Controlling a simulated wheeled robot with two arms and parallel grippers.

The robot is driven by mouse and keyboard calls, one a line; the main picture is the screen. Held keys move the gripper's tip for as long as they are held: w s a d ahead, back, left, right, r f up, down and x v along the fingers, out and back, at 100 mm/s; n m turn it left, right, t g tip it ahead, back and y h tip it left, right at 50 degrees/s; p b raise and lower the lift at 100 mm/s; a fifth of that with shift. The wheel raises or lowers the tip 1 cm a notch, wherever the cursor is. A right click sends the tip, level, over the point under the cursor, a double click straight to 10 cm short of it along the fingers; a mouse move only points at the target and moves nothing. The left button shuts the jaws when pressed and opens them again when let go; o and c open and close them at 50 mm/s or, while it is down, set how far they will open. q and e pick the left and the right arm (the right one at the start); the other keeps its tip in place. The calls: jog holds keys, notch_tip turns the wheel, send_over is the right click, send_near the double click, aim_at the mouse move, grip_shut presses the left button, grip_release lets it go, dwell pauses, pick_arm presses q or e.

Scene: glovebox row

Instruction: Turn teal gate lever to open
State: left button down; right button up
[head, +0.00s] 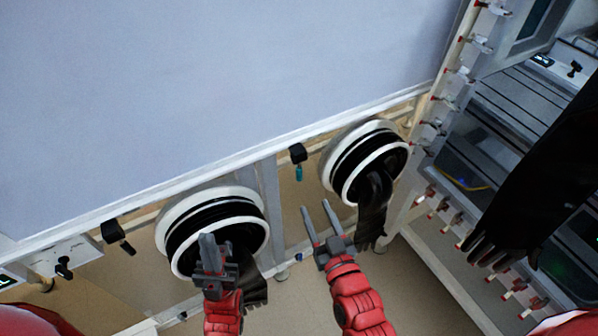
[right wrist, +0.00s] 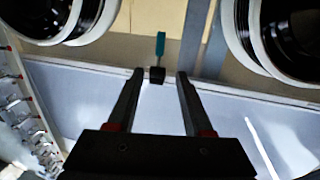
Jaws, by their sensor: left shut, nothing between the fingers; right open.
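The teal gate lever (head: 299,172) hangs below a black block (head: 297,152) on the glovebox front, between the two round ports. In the right wrist view the teal lever (right wrist: 160,46) points up from the black block (right wrist: 157,75). My right gripper (head: 315,206) is open and empty, just below the lever in the head view. In the right wrist view the block shows between the fingertips of my right gripper (right wrist: 160,74); the lever lies beyond them, with no contact visible. My left gripper (head: 207,238) is shut and empty in front of the left port.
The left port (head: 180,212) and right port (head: 338,155) have white rims and black gloves hanging from them. Another black handle (head: 117,236) sits at the left. A rack with red-tipped pegs (head: 450,103) stands at the right. A large black glove (head: 530,180) hangs there.

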aim_at(300, 172)
jog(key=p+x, duration=0.1)
jog(key=x, duration=1.1)
jog(key=shift+w+r, duration=0.15)
jog(key=shift+w, duration=0.1)
jog(key=shift+w+a, duration=0.15)
jog(key=shift+w, duration=0.3)
grip_shut()
dwell(0.4)
